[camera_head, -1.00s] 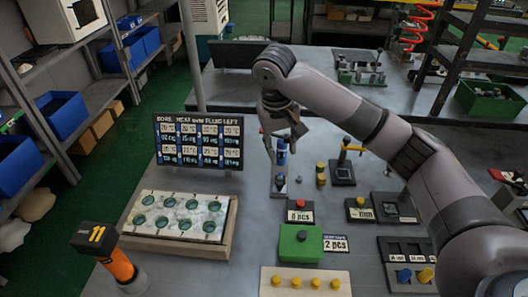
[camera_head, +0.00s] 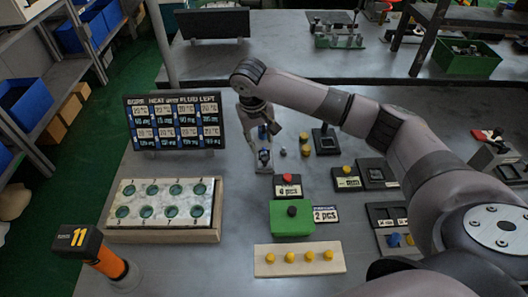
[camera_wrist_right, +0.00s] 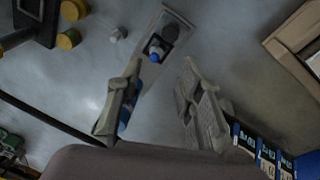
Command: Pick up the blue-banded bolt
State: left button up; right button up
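A blue-banded part, seemingly the bolt (camera_wrist_right: 155,54), sits in a dark recess of a narrow grey stand (camera_wrist_right: 178,24) in the right wrist view. The stand also shows in the head view (camera_head: 264,165), below my right gripper (camera_head: 258,120). In the wrist view my right gripper (camera_wrist_right: 160,100) is open, its fingers apart on either side of bare table, with the bolt beyond them. Another blue part (camera_wrist_right: 125,118) is partly hidden by the left finger; I cannot tell whether it touches. My left gripper is not in view.
A board of readings (camera_head: 177,146) and a valve block with several round holes (camera_head: 190,190) stand left. Yellow cylinders (camera_head: 305,142) stand close right of the stand. A red-button box (camera_head: 287,190), green box (camera_head: 290,221) and yellow-peg board (camera_head: 258,265) lie nearer.

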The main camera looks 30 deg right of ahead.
aim_at(264, 149)
jog(key=shift+w+d+f+p, duration=0.15)
jog(key=shift+d+f, duration=0.1)
jog(key=shift+f, duration=0.65)
jog(key=shift+w+d+f+p, duration=0.1)
jog(key=shift+d+f+p, duration=0.1)
jog(key=shift+f, duration=0.65)
jog(key=shift+w+d+f+p, duration=0.15)
jog(key=shift+d+f, duration=0.1)
jog(key=shift+f, duration=0.65)
grip_shut()
